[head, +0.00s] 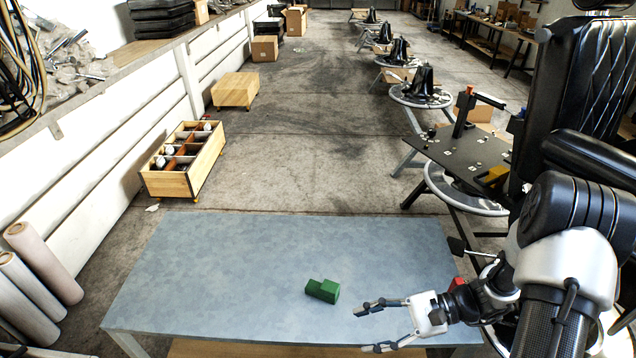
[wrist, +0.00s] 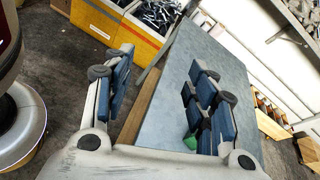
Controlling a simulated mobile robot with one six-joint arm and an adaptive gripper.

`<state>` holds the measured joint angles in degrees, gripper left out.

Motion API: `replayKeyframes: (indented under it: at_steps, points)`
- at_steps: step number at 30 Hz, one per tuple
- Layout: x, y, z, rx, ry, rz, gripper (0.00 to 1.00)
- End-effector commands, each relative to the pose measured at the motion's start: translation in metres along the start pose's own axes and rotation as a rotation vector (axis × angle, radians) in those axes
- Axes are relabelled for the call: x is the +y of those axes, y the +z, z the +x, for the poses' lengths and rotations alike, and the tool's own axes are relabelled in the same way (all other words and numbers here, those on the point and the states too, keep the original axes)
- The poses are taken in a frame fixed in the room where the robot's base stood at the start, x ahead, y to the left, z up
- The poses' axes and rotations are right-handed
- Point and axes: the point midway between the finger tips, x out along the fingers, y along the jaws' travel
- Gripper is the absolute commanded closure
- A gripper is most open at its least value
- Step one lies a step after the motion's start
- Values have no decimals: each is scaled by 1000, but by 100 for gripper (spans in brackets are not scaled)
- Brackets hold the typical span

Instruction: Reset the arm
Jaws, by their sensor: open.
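My gripper (head: 368,327) is open and empty in the head view, above the front right part of the blue-grey table and pointing left. Its two fingers are spread wide in the wrist view (wrist: 160,95). A green block (head: 322,290) with a stepped shape lies on the table, left of my gripper and apart from it. In the wrist view only a small piece of the green block (wrist: 191,142) shows, mostly hidden behind a finger. A red block (head: 456,284) shows partly at the table's right edge, behind my gripper; my arm hides the rest.
The table (head: 220,270) is mostly bare to the left. A black chair (head: 585,90) stands close at the right, beside my arm. A wooden crate (head: 180,184) with compartments stands on the floor beyond the table. Yellow bins (wrist: 115,25) show in the wrist view.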

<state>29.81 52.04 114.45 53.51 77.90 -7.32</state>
Motion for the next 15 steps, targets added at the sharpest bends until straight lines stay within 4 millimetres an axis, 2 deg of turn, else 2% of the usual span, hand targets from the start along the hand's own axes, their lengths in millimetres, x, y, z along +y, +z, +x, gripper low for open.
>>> replayKeyframes:
  at_steps: [1, 6, 15]
  points:
    - [-3, 20, -3, 45, 63, -62, 48]
    - [3, 72, -12, 185, 255, -243, 48]
    - [26, 147, -34, 471, 540, -579, 48]
